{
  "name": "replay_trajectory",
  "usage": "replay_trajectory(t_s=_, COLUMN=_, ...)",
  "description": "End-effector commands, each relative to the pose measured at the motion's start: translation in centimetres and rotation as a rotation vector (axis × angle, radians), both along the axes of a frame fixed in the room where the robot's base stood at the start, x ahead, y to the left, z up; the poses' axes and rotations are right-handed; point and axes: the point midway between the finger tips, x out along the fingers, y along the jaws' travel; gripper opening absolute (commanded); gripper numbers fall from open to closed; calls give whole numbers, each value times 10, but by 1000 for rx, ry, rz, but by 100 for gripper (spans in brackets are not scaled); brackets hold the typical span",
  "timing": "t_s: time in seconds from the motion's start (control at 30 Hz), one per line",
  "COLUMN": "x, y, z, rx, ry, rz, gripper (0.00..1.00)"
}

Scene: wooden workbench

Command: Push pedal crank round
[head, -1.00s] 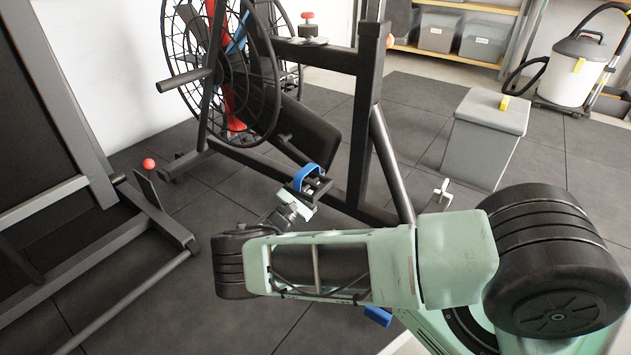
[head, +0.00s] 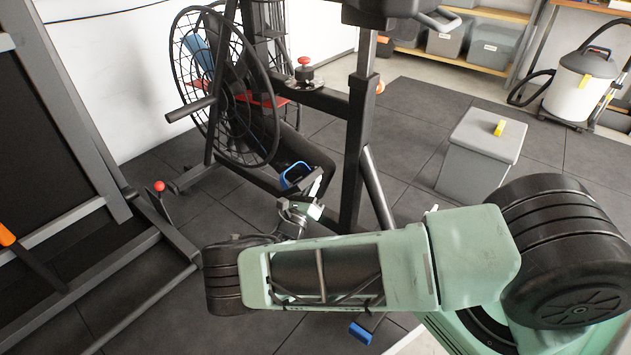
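A blue-edged pedal (head: 297,175) shows low on the exercise bike, in front of its dark housing. The crank behind it is mostly hidden by the frame and my wrist. My gripper (head: 314,198) is at the end of my green arm, just below and right of this pedal. It appears to meet the pedal's lower right side, but contact is hard to judge. Its fingers are small and partly covered, so their opening is unclear. A second blue piece (head: 360,332) shows below my arm; I cannot tell whether it is the other pedal.
The bike's caged fan wheel (head: 222,88) stands behind, and its dark upright post (head: 356,150) is close right of my gripper. A black frame with a red ball (head: 160,186) is at left. A grey box (head: 481,150) is at right. Open floor mats lie between.

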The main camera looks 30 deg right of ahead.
Motion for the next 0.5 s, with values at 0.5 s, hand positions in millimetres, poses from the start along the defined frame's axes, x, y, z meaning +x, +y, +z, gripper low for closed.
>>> replay_trajectory(t_s=0.5, x=32, y=12, z=74, rx=-163, ry=446, rz=1, gripper=0)
